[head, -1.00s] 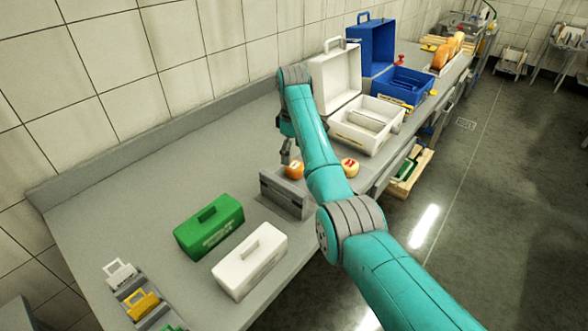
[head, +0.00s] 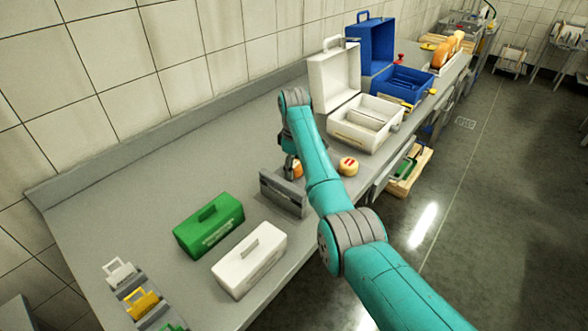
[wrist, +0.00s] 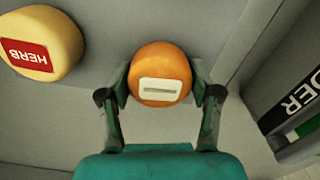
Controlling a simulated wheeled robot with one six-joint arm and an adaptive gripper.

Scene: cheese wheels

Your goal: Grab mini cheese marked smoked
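A small orange cheese (wrist: 161,62) with a pale label stands between the fingers of my gripper (wrist: 160,80) in the wrist view. The label carries a dark line too small to read. The fingers are spread wide, one on each side of the cheese; I cannot tell whether they touch it. In the head view my gripper (head: 291,168) is down at the orange cheese (head: 298,170), which is partly hidden by the gripper. A yellow cheese (wrist: 42,44) with a red label reading HERB sits to the left in the wrist view; it also shows in the head view (head: 348,166).
A grey upright holder (head: 283,193) stands close to my gripper. A green case (head: 209,225) and a white case (head: 249,260) are nearer. An open white case (head: 365,124) and an open blue case (head: 402,86) are farther along the counter (head: 130,190).

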